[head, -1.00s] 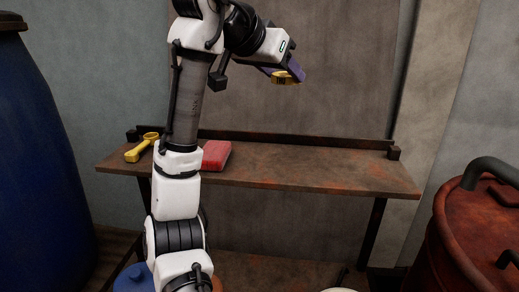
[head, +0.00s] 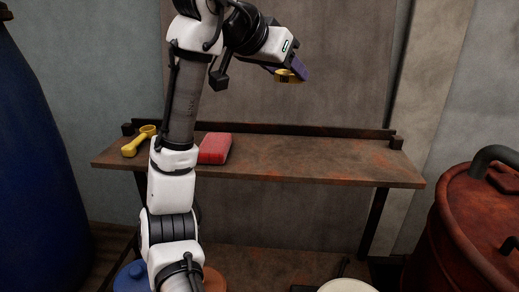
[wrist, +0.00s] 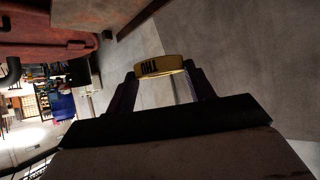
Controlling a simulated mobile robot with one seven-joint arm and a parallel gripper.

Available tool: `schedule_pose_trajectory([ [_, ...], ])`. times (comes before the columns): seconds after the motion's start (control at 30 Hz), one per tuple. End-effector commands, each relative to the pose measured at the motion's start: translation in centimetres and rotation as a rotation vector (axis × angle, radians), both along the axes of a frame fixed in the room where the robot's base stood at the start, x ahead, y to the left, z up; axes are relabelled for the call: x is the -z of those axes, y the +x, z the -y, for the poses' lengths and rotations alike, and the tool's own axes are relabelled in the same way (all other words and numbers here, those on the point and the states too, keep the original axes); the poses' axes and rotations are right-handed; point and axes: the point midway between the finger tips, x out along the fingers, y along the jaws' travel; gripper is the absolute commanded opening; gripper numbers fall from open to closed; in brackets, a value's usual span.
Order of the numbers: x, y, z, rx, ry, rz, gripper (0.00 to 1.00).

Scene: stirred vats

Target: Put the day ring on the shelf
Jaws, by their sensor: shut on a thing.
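The day ring (wrist: 160,66) is a yellow band with dark lettering, held between the fingertips of my gripper (wrist: 163,80) in the wrist view. In the head view the ring (head: 284,76) shows below the purple fingers of my gripper (head: 291,73), up in the air above the shelf. The shelf (head: 310,167) is a rusty brown board with a low back rail, against the wall. The ring is clearly apart from it. The lettering is only partly readable.
A yellow scoop-like tool (head: 138,142) and a red block (head: 215,148) lie on the shelf's left part. The middle and right of the shelf are bare. A blue barrel (head: 35,170) stands left, a rusty red vat (head: 475,225) right.

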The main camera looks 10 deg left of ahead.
Motion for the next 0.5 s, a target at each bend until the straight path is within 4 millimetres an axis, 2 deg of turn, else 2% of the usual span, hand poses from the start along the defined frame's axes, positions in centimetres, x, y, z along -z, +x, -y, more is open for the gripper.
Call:
schedule_pose_trajectory([
  [0.03, 1.4, 0.1, -0.2, -0.002, -0.001, -0.003, 0.32],
  [0.3, 7.9, 0.0, -0.2, -0.004, -0.002, -0.003, 0.32],
  [0.5, 11.9, 0.0, -0.1, -0.002, -0.002, -0.001, 0.32],
])
